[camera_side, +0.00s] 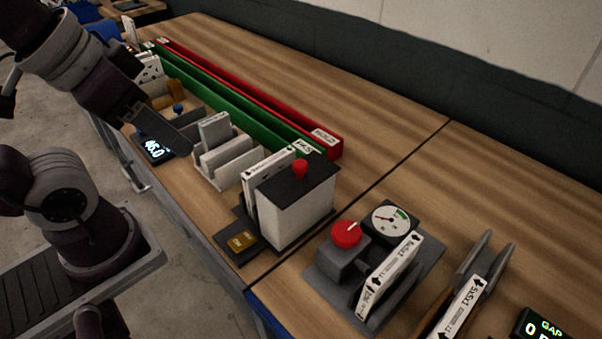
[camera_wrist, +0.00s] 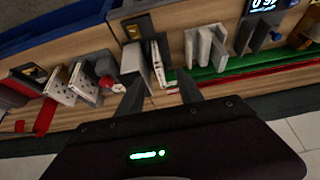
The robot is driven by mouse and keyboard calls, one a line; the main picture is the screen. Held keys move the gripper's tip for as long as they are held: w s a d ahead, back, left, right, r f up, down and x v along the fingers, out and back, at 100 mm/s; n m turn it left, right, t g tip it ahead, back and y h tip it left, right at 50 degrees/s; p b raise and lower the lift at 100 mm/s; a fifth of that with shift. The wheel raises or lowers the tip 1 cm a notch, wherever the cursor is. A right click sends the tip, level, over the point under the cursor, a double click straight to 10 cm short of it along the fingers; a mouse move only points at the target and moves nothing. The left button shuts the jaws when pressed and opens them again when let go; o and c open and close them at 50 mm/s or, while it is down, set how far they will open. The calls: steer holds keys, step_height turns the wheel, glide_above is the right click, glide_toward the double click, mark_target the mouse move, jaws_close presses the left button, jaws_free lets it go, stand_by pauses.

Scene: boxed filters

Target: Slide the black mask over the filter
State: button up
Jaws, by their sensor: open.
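My gripper (camera_wrist: 160,88) is open and empty. Its two dark fingers point at the bench in the wrist view, and its side (camera_side: 165,130) shows in the side view. A white labelled plate (camera_side: 267,168) stands upright beside a pale box (camera_side: 305,218) with a dark top and a red knob (camera_side: 300,168). In the wrist view, an upright white plate (camera_wrist: 158,63) lies beyond the finger gap, beside a grey-white block (camera_wrist: 132,60). I cannot tell for certain which piece is the black mask or which plate is the filter.
A pale slotted rack (camera_side: 222,155) holds a plate. Green (camera_side: 235,110) and red (camera_side: 270,100) rails run along the bench. The bench behind the red rail is clear.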

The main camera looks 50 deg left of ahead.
steer(key=shift+o, duration=0.3)
steer(key=n+g, duration=0.6)
steer(key=n, duration=0.3)
glide_above(300, 163)
steer(key=shift+f, duration=0.7)
step_height(300, 163, down, 6)
steer(key=shift+r, duration=0.15)
steer(key=shift+f, duration=0.4)
jaws_close()
